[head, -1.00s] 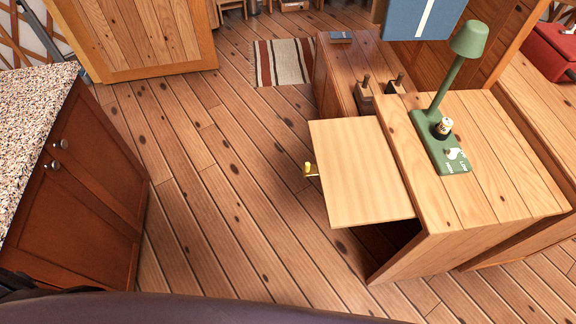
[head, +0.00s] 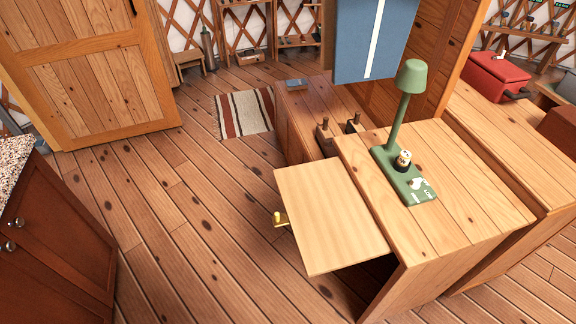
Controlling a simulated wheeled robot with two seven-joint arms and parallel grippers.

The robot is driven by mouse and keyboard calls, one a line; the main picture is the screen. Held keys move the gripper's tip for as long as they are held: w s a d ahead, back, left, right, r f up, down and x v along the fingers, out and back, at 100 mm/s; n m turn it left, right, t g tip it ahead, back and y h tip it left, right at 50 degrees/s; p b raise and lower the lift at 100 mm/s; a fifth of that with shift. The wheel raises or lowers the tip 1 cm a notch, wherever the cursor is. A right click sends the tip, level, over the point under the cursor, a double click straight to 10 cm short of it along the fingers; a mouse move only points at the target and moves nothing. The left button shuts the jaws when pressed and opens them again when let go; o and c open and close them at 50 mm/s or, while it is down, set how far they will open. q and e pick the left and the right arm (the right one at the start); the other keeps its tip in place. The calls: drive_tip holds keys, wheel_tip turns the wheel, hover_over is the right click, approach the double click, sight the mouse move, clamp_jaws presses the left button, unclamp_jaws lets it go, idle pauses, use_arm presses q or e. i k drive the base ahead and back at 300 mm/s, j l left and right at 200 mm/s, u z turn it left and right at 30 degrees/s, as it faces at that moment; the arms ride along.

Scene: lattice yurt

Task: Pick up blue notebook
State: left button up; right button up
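A small blue object, which looks like the blue notebook (head: 296,85), lies flat near the far left end of the dark wooden cabinet top (head: 312,100). It is small in the head view, and its cover details cannot be made out. Neither of my grippers shows in the head view.
A wooden cabinet with its door (head: 330,213) swung open stands in front, bearing a green lamp (head: 402,140). A dark red cabinet (head: 60,240) is at left. Clear plank floor (head: 190,220) lies between, with a striped rug (head: 246,112).

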sight(300, 84)
drive_tip(key=u, duration=0.5)
drive_tip(key=j+u, duration=0.1)
drive_tip(key=u, duration=0.85)
drive_tip(key=i+u, duration=0.1)
drive_tip(key=u, duration=0.9)
drive_tip(key=i+u, duration=0.1)
drive_tip(key=u, duration=0.85)
drive_tip(key=l+u, duration=0.2)
drive_tip(key=u, duration=0.2)
drive_tip(key=i+l+u, duration=0.1)
drive_tip(key=l+u, duration=0.15)
drive_tip(key=u, duration=0.15)
drive_tip(key=l+z, duration=0.5)
drive_tip(key=l, duration=0.9)
drive_tip(key=l+z, duration=0.15)
drive_tip(key=l, duration=0.45)
drive_tip(key=l+z, duration=0.15)
drive_tip(key=l, duration=0.4)
drive_tip(key=l+z, duration=0.15)
drive_tip(key=l, duration=0.45)
drive_tip(key=i+l+z, duration=0.15)
drive_tip(key=l, duration=0.4)
drive_tip(key=i+l+z, duration=0.15)
drive_tip(key=l, duration=0.45)
